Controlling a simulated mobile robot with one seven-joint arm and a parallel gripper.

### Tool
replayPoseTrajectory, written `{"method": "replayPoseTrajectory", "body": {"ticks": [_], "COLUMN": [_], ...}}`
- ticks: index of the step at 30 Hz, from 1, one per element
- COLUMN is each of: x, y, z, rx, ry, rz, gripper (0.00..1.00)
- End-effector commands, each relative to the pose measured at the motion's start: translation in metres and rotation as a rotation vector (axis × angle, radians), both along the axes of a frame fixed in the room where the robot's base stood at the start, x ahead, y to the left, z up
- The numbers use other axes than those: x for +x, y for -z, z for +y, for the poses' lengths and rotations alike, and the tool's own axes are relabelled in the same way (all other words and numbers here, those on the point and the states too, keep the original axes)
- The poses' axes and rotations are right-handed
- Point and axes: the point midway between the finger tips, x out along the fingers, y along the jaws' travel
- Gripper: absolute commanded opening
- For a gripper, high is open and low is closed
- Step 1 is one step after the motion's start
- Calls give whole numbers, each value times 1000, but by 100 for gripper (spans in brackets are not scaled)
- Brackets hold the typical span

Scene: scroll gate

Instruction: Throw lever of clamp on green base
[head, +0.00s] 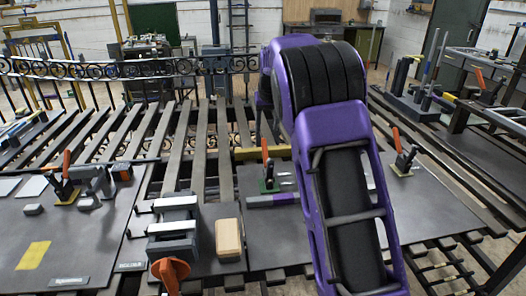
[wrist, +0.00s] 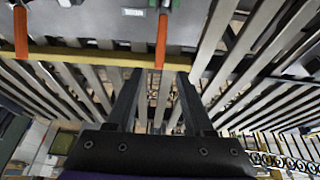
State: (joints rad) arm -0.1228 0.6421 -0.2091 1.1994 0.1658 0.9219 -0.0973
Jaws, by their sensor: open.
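The clamp on the green base (head: 269,186) stands near the middle of the work plates in the head view, just left of my purple arm. Its orange lever (head: 265,151) points nearly straight up. In the wrist view, an orange lever (wrist: 161,42) with a bit of green at its upper end hangs between and beyond my fingers, apart from them. My gripper (wrist: 158,80) is open and empty, its dark fingers reaching toward that lever. My arm hides the gripper in the head view.
Other orange-levered clamps stand at left (head: 66,175) and right (head: 401,158). A yellow bar (wrist: 85,56) crosses near the lever. A grey vise (head: 174,228) and wooden block (head: 228,238) stand in front. Slats and a scroll gate (head: 130,68) lie behind.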

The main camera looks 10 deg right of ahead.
Motion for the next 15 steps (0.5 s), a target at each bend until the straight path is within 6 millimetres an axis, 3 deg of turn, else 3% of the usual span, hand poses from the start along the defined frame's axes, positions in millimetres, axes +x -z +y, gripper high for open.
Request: {"method": "replayPoseTrajectory", "body": {"ticks": [3, 15], "x": [10, 42], "y": [27, 104], "z": [0, 0], "rx": [0, 1], "ry": [1, 2], "rz": [4, 2], "gripper": [52, 52]}}
